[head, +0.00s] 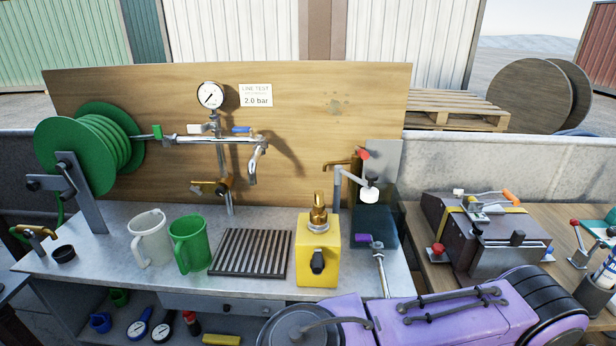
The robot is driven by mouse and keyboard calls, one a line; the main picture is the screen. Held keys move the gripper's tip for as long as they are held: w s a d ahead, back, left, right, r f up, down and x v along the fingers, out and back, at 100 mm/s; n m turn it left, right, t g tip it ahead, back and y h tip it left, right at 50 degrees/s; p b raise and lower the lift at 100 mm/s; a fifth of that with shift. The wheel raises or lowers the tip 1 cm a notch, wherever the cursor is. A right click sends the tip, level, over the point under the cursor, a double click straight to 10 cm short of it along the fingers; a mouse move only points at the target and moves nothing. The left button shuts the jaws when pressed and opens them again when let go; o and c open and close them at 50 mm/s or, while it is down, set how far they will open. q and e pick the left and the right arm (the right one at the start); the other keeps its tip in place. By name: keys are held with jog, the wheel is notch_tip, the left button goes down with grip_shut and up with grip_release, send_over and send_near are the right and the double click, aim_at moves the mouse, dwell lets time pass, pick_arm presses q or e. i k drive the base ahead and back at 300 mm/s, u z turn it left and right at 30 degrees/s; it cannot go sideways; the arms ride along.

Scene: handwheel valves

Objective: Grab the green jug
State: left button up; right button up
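The green jug (190,244) stands upright on the grey metal bench (110,265), left of the middle of the head view. It is open at the top, and its handle faces the front left. A whitish jug (151,232) of similar shape stands close to its left. A black slatted drain grate (251,253) lies just to its right. Neither of my grippers is in view, and nothing is seen holding the green jug.
A green hose reel (85,150) stands at the left, and a tap (258,160) hangs above the grate. A yellow box with a brass top (318,250) stands right of the grate. A purple body with black handles (460,320) fills the lower right foreground.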

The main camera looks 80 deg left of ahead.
aim_at(191, 248)
jog(key=z, duration=0.05)
jog(key=k, duration=2.2)
jog(key=u, duration=1.65)
jog(key=i, duration=0.15)
jog(key=u, duration=0.05)
